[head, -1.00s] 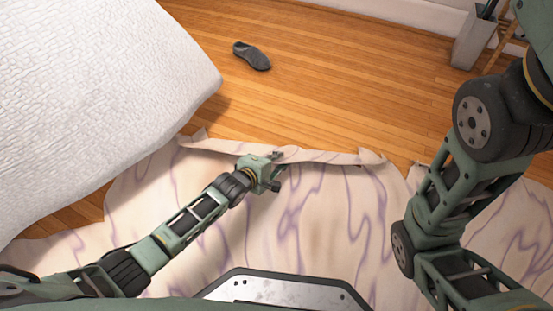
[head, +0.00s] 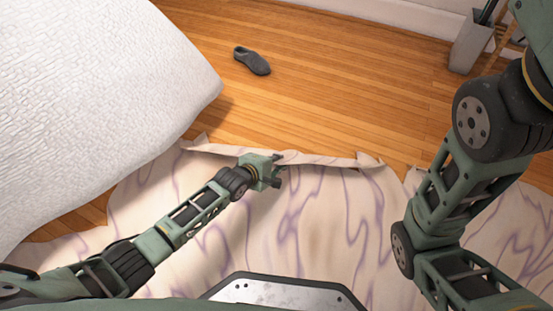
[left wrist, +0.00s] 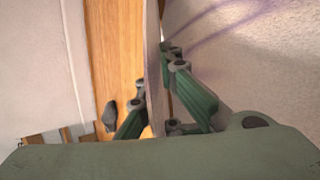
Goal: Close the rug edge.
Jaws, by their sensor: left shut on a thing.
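The rug (head: 325,215) is cream with purple veins and lies on the wood floor below me. Its far edge (head: 320,159) is folded up into a raised strip, with curled corners at both ends. My left gripper (head: 278,172) is at the middle-left of this strip, shut on the rug edge. In the left wrist view the rug edge (left wrist: 153,70) stands as a thin upright sheet between the two fingers (left wrist: 155,112). My right arm shows at the right of the head view, but its gripper is out of view.
A bed with a white textured cover (head: 100,90) fills the upper left, close to the rug. A dark shoe (head: 252,61) lies on the bare wood floor (head: 330,80) beyond the rug. A grey bin (head: 472,42) stands by the wall at upper right.

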